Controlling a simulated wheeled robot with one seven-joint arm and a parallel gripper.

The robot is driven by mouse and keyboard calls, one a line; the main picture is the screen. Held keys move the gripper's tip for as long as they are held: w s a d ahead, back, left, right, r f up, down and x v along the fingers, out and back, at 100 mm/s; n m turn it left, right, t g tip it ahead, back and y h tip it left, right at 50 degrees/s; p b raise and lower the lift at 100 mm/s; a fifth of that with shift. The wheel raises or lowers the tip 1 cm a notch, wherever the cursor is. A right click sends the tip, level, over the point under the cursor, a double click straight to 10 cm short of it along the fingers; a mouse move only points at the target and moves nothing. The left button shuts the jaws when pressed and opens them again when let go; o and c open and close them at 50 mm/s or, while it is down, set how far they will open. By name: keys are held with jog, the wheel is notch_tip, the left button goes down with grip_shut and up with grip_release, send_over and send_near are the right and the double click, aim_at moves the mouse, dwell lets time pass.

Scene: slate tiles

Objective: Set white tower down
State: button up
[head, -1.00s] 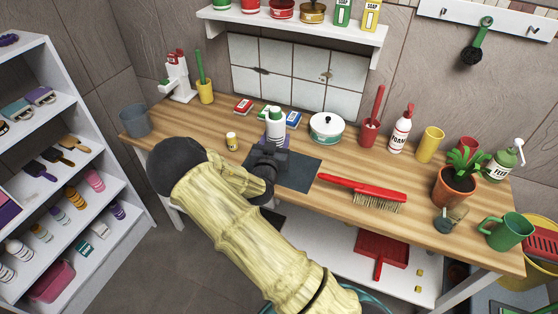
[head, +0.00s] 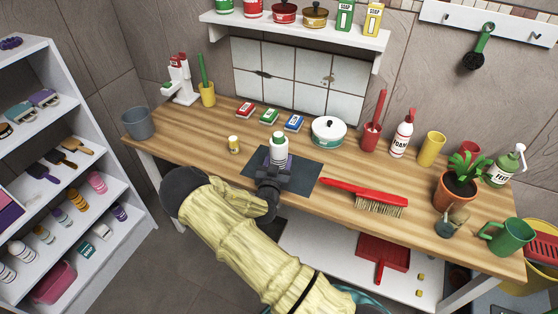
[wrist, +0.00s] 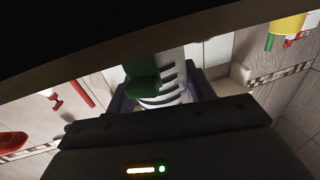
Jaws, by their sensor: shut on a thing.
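The white tower (head: 279,147) has a green top and stands upright over the dark mat (head: 308,177) on the wooden workbench. In the wrist view it shows as a white ribbed body (wrist: 172,92) with a green part in front. My gripper (head: 274,171) is shut on its lower part, where a purple patch shows. Its base is hidden by my gripper, so I cannot tell whether it touches the mat.
A small yellow jar (head: 234,145) stands left of the mat. A red brush (head: 366,196) lies to the right. The mat's right part is bare.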

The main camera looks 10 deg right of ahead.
jog(key=shift+f, duration=0.15)
jog(key=o, duration=1)
jog(key=shift+d, duration=0.1)
jog(key=shift+r, duration=0.2)
jog(key=b+v, duration=0.2)
jog(key=v, duration=1)
jog(key=shift+s, duration=0.1)
